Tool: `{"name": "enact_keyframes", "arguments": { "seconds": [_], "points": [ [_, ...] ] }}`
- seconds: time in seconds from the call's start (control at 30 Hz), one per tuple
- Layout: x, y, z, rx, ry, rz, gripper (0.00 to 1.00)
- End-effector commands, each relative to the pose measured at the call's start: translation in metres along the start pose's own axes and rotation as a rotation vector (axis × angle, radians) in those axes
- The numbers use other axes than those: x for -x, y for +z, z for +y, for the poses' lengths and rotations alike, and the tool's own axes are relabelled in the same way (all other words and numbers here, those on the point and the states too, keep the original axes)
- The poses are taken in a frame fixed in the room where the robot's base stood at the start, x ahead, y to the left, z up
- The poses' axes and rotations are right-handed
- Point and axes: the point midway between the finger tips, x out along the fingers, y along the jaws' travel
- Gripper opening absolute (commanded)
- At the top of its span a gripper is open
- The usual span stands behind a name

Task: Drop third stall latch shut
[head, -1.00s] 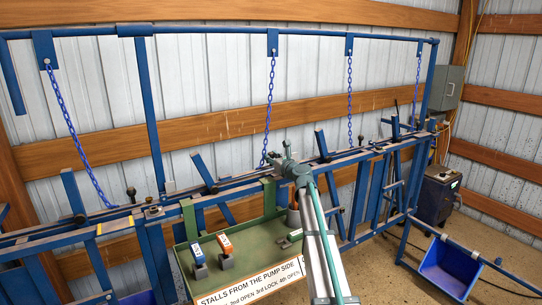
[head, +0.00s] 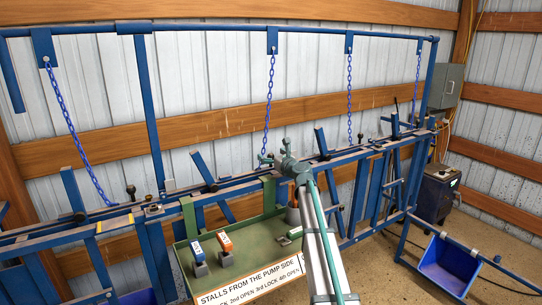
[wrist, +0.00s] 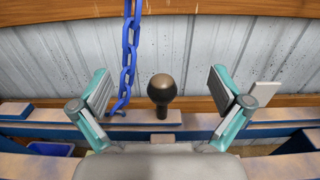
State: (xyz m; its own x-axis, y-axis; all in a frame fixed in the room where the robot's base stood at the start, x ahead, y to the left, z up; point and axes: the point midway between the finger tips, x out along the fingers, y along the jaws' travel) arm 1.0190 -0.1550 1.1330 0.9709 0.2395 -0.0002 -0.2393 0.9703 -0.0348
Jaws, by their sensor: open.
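My gripper (wrist: 164,110) is open and empty, its two fingers spread apart. A dark ball knob on a short stem (wrist: 161,89) stands upright on the rail beyond, between the fingers in the wrist view and apart from both. A blue chain (wrist: 130,55) hangs just right of the left finger. In the head view my gripper (head: 275,159) is at the stall rail, below the hanging chain (head: 270,100); it hides the knob there. To its right, a slanted blue bar (head: 320,140) rises from the rail.
A green tray (head: 262,245) with small labelled blocks hangs in front, with a sign (head: 250,282) reading "STALLS FROM THE PUMP SIDE". Other chains hang left (head: 70,130) and right (head: 350,95). A blue bin (head: 447,265) and a dark box (head: 437,195) stand right.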

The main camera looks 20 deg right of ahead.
Motion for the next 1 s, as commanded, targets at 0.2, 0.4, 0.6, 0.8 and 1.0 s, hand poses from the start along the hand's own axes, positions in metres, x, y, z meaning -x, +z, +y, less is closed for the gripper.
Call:
{"name": "enact_keyframes", "arguments": {
  "seconds": [0.2, 0.4, 0.6, 0.8, 1.0],
  "points": [
    [0.017, 0.000, 0.001, 0.000, 0.000, 0.000, 1.00],
    [0.035, 0.000, 0.000, 0.000, -0.001, 0.000, 1.00],
    [0.053, 0.000, 0.001, 0.000, -0.001, 0.000, 1.00],
    [0.071, 0.000, 0.001, 0.000, 0.000, 0.000, 1.00],
    [0.079, 0.000, 0.000, 0.000, 0.000, 0.000, 1.00]
  ]
}}
